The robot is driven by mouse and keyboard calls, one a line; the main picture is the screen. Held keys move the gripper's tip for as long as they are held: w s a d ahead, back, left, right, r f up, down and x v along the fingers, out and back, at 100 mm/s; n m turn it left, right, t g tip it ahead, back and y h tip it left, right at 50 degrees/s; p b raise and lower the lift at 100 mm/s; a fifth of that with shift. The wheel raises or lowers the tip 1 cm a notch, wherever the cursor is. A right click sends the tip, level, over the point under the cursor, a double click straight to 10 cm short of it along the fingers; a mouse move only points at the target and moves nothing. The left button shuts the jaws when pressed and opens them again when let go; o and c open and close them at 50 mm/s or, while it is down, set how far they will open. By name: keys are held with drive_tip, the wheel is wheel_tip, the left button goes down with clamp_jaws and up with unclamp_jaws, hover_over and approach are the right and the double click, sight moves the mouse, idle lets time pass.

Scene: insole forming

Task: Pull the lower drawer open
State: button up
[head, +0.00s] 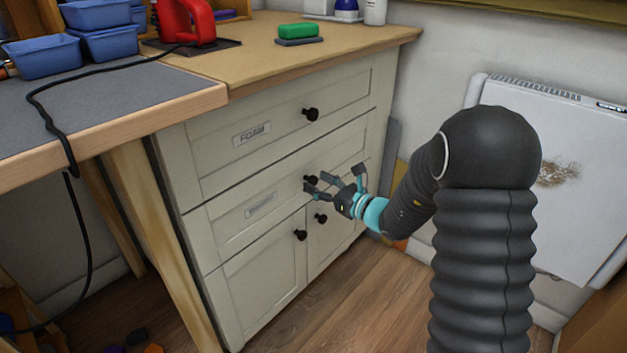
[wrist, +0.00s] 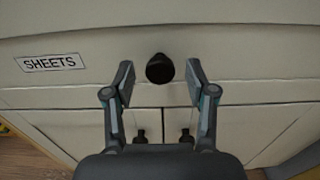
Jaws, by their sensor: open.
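The lower drawer (head: 235,222) is a cream drawer front in the cabinet, under the upper drawer and above two cupboard doors. It looks shut. Its label reads SHEETS in the wrist view (wrist: 50,63). Its round black knob (wrist: 160,69) shows between my fingertips in the wrist view, and in the head view the knob (head: 310,180) is partly hidden by my gripper. My gripper (head: 333,181) is open, with one finger to each side of the knob in the wrist view (wrist: 160,80). I cannot tell whether the fingers touch it.
The upper drawer (head: 290,115), labelled FOAM, is shut. Two cupboard doors with black knobs (head: 300,235) are below. A worktop (head: 270,50) holds a red tool (head: 187,22) and a green block (head: 298,30). A white heater (head: 560,180) hangs at right.

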drive_tip(key=shift+x, duration=1.15)
clamp_jaws()
